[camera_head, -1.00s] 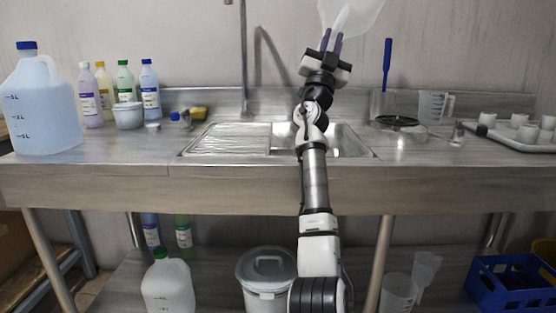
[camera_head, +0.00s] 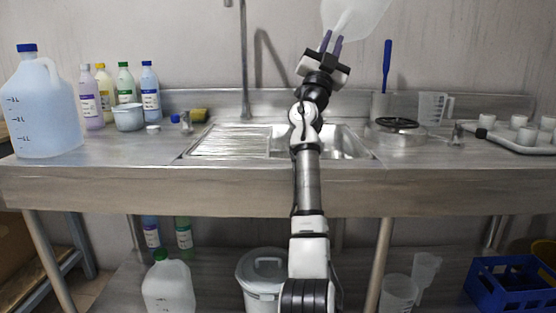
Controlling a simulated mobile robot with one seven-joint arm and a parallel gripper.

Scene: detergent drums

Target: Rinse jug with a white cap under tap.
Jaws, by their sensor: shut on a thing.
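My gripper (camera_head: 331,42) is raised above the sink basin, its purple fingers shut on a translucent whitish jug (camera_head: 362,17). The jug is tilted and cut off by the top edge of the view, so its cap cannot be seen. The tap (camera_head: 244,60) is a tall grey pipe rising behind the counter, left of my gripper; its upper part is out of view. The sink (camera_head: 345,143) is set in the counter below, partly hidden by my arm, with a ribbed drainboard (camera_head: 228,141) on its left.
A large blue-capped jug (camera_head: 42,110) and several bottles (camera_head: 150,92) stand on the left. A pot (camera_head: 400,132), a measuring jug (camera_head: 433,107) and a tray of cups (camera_head: 522,142) stand on the right.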

